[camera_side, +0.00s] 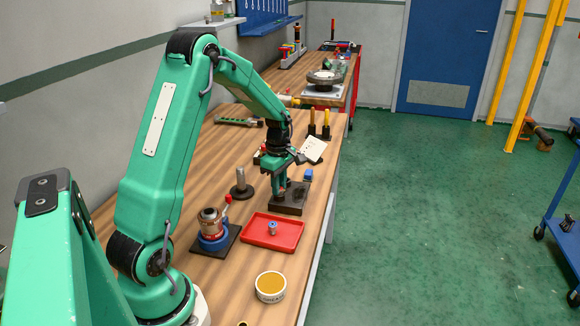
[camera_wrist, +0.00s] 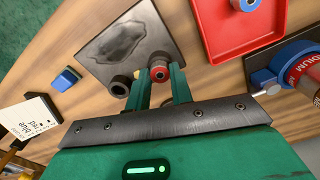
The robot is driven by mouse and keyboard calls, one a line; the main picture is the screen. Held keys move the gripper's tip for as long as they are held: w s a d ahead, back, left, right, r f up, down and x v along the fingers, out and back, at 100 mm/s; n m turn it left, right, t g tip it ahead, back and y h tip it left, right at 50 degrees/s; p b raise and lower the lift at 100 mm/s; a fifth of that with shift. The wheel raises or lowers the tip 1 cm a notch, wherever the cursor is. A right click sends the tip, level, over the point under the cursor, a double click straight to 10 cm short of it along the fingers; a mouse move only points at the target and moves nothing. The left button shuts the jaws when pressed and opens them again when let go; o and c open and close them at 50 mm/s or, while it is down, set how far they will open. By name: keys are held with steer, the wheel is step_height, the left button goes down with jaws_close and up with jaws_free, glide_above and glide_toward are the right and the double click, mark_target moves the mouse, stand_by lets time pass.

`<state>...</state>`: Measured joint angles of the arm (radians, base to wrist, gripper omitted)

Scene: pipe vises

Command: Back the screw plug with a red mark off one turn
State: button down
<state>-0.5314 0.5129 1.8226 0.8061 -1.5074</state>
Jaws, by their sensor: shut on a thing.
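My gripper (camera_side: 280,188) points down over the dark block (camera_side: 290,208) on the bench. In the wrist view, its two green fingers (camera_wrist: 159,82) are shut on a screw plug with a red ring (camera_wrist: 159,73). That plug sits at the near edge of the dark plate (camera_wrist: 105,42), beside a dark hollow round fitting (camera_wrist: 121,86). The fingers and wrist hide the plug's lower part, so its seating cannot be seen. In the side view the plug is mostly hidden by my gripper.
A red tray (camera_side: 290,244) holds a small grey-blue plug (camera_side: 272,228). A blue clamp with a labelled copper-coloured can (camera_side: 209,221) stands to its left. A dark post (camera_side: 241,181), a small blue block (camera_side: 308,174) and a white card (camera_side: 313,149) are nearby. A round tin (camera_side: 270,287) lies in front.

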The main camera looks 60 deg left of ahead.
stand_by(0.3)
steer(key=n, duration=0.3)
steer(key=shift+n, duration=0.4)
steer(key=n, duration=0.3)
steer(key=shift+n, duration=3.7)
steer(key=c, duration=1.3)
jaws_free()
